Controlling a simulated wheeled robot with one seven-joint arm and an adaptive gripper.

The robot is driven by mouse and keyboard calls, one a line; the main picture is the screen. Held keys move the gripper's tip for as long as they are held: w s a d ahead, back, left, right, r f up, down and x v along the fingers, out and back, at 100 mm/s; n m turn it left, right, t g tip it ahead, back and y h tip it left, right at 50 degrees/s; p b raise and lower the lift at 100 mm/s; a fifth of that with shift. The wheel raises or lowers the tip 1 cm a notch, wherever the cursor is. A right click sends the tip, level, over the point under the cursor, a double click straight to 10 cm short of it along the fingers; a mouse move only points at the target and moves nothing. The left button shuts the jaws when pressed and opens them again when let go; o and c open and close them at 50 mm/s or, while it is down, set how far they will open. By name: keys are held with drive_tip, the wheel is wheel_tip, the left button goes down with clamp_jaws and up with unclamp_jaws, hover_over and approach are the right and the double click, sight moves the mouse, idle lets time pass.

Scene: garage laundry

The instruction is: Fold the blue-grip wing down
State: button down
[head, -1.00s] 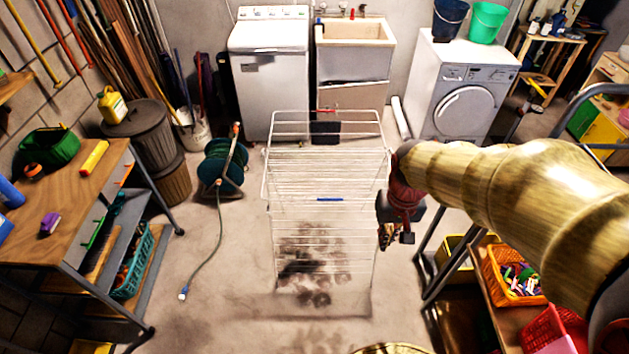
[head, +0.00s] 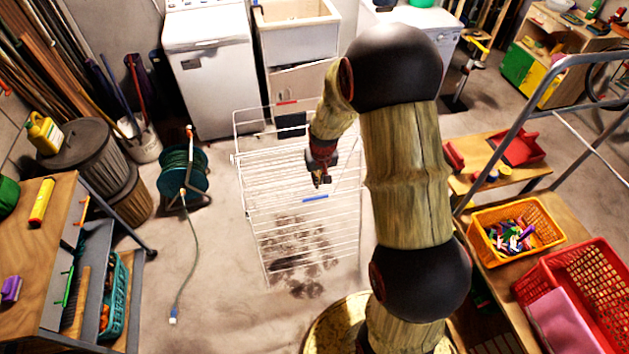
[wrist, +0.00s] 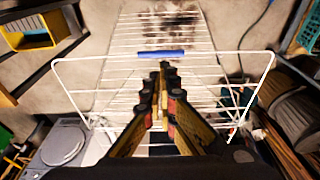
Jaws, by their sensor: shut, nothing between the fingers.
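The white wire drying rack (head: 262,190) stands on the floor in the middle of the head view. A blue grip (head: 315,198) sits on the wing's outer bar, on the rack's near side. It also shows in the wrist view (wrist: 161,54), just beyond my fingertips. The wing looks spread out rather than hanging; its exact angle is unclear. A red grip (head: 287,102) is on the far side. My gripper (head: 321,182) is shut and empty, above the rack and close to the blue grip. In the wrist view my fingertips (wrist: 167,66) appear just short of it; contact cannot be told.
A hose reel (head: 183,172) stands left of the rack, its hose on the floor. A workbench (head: 50,240) is further left. Shelving with an orange basket (head: 515,228) and a red crate (head: 570,290) is on the right. Floor between rack and workbench is mostly free.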

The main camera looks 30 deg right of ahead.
sight(316, 197)
drive_tip(key=f, duration=0.3)
drive_tip(key=w+f, duration=0.1)
drive_tip(key=f, duration=0.3)
drive_tip(key=w+f, duration=0.1)
drive_tip(key=f, duration=0.3)
drive_tip(key=shift+d+f, duration=0.15)
drive_tip(key=shift+d, duration=0.1)
